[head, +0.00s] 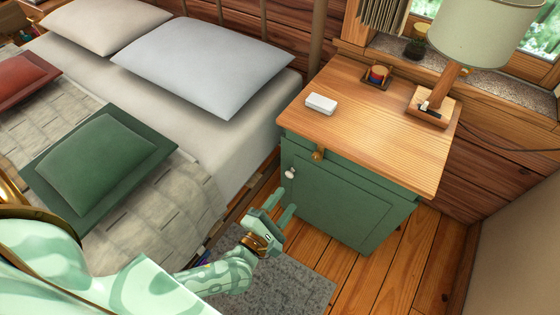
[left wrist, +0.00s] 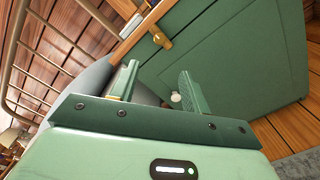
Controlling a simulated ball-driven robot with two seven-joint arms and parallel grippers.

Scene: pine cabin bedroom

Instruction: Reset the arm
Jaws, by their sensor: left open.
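My left gripper (head: 279,202) is open and empty in the head view, in front of the green nightstand (head: 345,205). Its fingers point up toward the cabinet door and its white knob (head: 291,173), apart from them as far as I can tell. In the left wrist view the two fingers (left wrist: 157,90) stand apart, with the white knob (left wrist: 176,97) showing between them, beyond the tips. The door looks shut, with a brass latch (head: 318,155) at its top edge. My right gripper is not in view.
On the wooden nightstand top are a white box (head: 321,104), a small tray with colored items (head: 376,77) and a lamp (head: 440,100). The bed (head: 210,150) with pillows is at left. A grey rug (head: 285,285) lies on the floor below my gripper.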

